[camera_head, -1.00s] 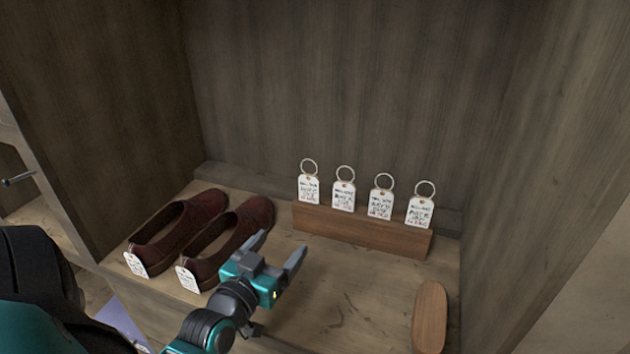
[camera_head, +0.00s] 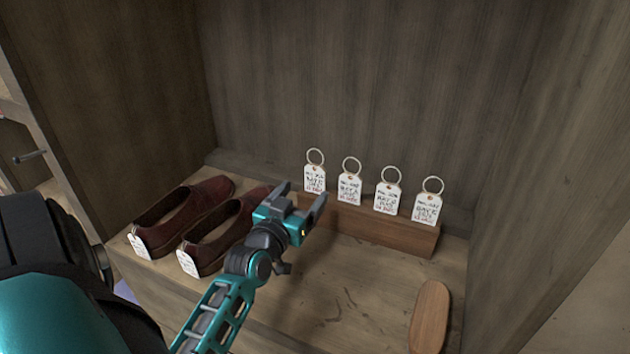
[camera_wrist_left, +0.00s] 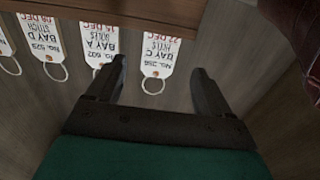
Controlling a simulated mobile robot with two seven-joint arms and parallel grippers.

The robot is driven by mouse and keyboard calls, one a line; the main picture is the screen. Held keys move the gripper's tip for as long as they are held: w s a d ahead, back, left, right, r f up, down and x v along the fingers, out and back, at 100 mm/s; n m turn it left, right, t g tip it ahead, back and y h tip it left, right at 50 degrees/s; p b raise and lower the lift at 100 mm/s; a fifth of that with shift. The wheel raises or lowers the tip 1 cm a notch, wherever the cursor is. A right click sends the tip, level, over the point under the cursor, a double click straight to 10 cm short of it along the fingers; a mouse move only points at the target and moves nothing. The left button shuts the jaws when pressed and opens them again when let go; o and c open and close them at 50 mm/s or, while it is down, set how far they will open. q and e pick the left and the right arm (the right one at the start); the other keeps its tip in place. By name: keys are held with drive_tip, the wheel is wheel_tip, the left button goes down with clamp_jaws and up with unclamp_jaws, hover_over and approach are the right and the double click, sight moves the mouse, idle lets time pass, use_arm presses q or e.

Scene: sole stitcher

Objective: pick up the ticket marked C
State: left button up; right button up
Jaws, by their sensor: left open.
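The ticket marked C (camera_head: 315,179) is the leftmost white tag with a metal ring, upright in the wooden holder (camera_head: 396,233). In the left wrist view it appears upside down, and "BAY C" reads on the ticket (camera_wrist_left: 158,52). My left gripper (camera_head: 302,196) is open and empty, in front of the holder's left end. In the left wrist view, the ticket shows between the fingers of my left gripper (camera_wrist_left: 160,68), with its ring toward the palm; no contact is visible. My right gripper is not in view.
Several similar tickets stand in a row; BAY A (camera_wrist_left: 100,40) is beside C. Dark red shoes (camera_head: 215,240) with tags sit left of the gripper. A wooden oblong piece (camera_head: 430,318) lies front right. Wooden walls enclose the back and sides. The board's middle front is clear.

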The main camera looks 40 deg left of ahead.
sight(314, 180)
use_arm(q)
drive_tip(key=x, duration=0.4)
drive_tip(key=shift+w, duration=0.1)
drive_tip(key=c, duration=1.1)
